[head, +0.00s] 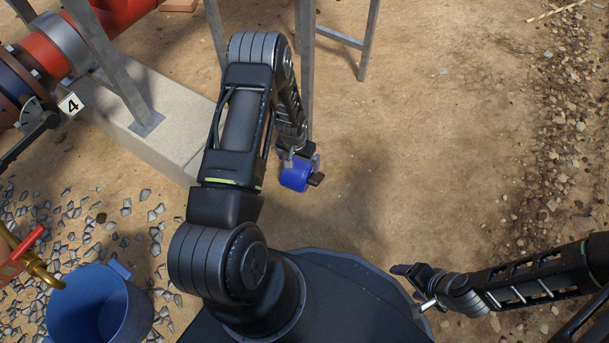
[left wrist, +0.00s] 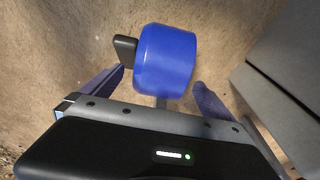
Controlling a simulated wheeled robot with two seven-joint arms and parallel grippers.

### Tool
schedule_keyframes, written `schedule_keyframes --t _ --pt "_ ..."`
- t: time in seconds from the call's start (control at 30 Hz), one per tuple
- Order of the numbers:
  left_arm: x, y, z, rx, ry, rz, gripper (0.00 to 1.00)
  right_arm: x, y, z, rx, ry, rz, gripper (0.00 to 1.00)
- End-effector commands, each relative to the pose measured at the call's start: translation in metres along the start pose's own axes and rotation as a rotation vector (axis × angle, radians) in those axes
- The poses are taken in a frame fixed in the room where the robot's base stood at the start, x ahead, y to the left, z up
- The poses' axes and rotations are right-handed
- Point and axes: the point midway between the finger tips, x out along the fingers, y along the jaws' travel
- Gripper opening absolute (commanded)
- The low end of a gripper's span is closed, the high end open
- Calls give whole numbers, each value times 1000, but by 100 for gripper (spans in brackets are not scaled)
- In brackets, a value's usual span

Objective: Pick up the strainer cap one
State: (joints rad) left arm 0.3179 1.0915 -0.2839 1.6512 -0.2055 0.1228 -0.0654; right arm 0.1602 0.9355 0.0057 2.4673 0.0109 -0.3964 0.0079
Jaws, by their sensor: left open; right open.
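A blue, rounded cylindrical piece (head: 295,175), which looks like the strainer cap, is at the end of my left arm. It also shows large in the left wrist view (left wrist: 166,60), with a small black part at its left side. My left gripper (head: 299,158) is open. Its two fingers stand on either side of the near end of the blue piece, with a gap visible on each side. What supports the blue piece is hidden. My right gripper (head: 413,284) is open and empty at the lower right, well away from it.
A concrete plinth (head: 155,125) carries metal legs and red pipework (head: 112,14) at the left, with a tag marked 4 (head: 71,105). A blue bucket (head: 95,305) stands at the lower left by a brass tap (head: 42,272). Bare ground (head: 440,130) lies open at the right.

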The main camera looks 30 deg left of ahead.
Motion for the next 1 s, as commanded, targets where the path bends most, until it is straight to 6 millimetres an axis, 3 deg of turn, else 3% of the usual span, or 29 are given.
schedule_keyframes --t 0.47,1.0 --pt "-1 0 0 0 0 0 100 -1 0 0 0 1 0 73" --pt "-1 0 0 0 0 0 57 -1 0 0 0 1 0 73"
